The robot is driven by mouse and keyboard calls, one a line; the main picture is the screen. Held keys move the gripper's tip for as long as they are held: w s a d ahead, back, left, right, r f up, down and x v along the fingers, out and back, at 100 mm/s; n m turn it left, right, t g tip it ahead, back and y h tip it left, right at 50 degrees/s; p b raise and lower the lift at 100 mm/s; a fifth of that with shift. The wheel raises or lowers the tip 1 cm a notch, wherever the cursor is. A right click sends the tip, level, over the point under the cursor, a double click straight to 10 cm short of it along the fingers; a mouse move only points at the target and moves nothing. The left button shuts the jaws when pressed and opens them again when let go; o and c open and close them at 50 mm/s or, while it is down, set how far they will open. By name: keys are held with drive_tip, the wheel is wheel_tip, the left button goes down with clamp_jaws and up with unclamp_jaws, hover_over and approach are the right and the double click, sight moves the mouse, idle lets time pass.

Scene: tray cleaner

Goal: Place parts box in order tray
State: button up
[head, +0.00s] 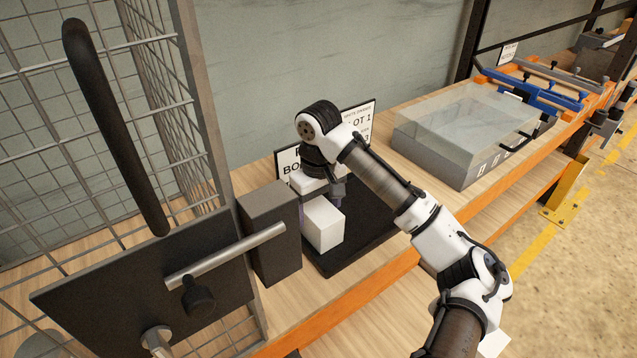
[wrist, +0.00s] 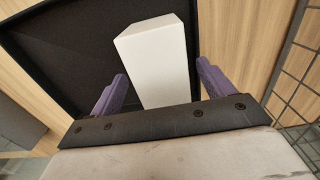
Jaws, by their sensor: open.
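A white parts box (head: 324,226) stands on or just over a black tray (head: 378,234) on the wooden bench, near the tray's left side. In the wrist view the box (wrist: 158,58) lies between two purple fingers, with the black tray (wrist: 80,45) around it. My gripper (head: 320,200) is above the box, pointing down, with its fingers spread on either side. A gap shows between each finger and the box (wrist: 162,72). The box's underside is hidden, so I cannot tell exactly how it contacts the tray.
A dark grey block (head: 270,230) stands just left of the tray. A wire mesh cage (head: 100,80) with a black panel and handle is at left. Signs (head: 358,122) stand behind the tray. A clear-lidded grey bin (head: 440,155) and blue clamps (head: 535,88) are at right.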

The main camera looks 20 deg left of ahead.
wheel_tip(320, 180, up, 9)
drive_tip(key=shift+f+b, duration=0.1)
drive_tip(key=shift+b, duration=0.3)
idle(0.5)
